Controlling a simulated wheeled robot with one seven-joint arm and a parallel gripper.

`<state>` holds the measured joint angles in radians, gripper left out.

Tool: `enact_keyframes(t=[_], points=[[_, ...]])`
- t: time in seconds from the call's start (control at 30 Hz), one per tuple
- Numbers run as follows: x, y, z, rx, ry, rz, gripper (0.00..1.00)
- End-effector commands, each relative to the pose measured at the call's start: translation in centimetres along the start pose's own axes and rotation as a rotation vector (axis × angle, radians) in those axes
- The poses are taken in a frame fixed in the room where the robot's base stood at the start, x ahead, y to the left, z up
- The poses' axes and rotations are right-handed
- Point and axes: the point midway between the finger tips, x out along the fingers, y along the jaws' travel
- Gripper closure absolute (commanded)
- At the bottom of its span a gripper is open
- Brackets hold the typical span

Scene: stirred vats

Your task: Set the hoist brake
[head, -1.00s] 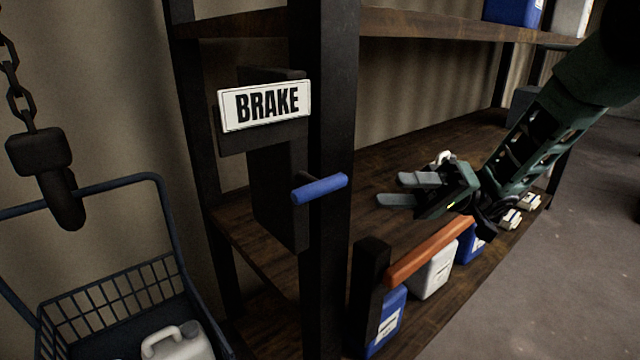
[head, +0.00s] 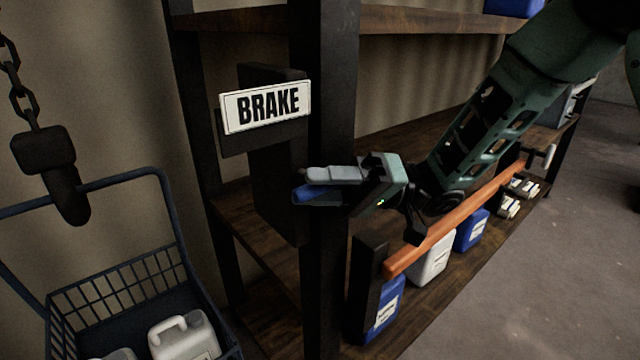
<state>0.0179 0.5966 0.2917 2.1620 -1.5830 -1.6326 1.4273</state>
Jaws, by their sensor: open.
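The brake lever's blue handle (head: 309,194) sticks out of the dark brake box (head: 272,190) on the shelf post. The white BRAKE sign (head: 266,106) is above it. My gripper (head: 318,190) is open at the handle, coming from the right. One pale finger lies over the top of the handle and the other finger is along its lower side, so the handle shows between them. Most of the handle is hidden by the fingers. I cannot tell whether either finger touches it.
An orange bar (head: 455,222) runs along the shelf front below my arm. Blue and white jugs (head: 431,262) stand behind it. At left, a chain hook (head: 55,175) hangs by a wire basket (head: 125,290) holding pale jugs (head: 183,338). The floor at right is clear.

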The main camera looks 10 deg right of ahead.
Motion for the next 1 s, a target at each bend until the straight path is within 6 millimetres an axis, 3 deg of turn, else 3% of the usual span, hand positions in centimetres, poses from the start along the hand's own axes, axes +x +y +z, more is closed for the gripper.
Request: enact_keyframes(t=[0.1,0.27,0.67,1.0], points=[[-0.02,0.0,0.0,0.0,0.0,0.0,0.59],[-0.03,0.0,0.0,0.0,0.0,0.0,1.0],[-0.06,0.03,0.02,0.018,0.028,-0.039,1.0],[-0.12,0.09,0.03,0.097,0.165,-0.225,1.0]])
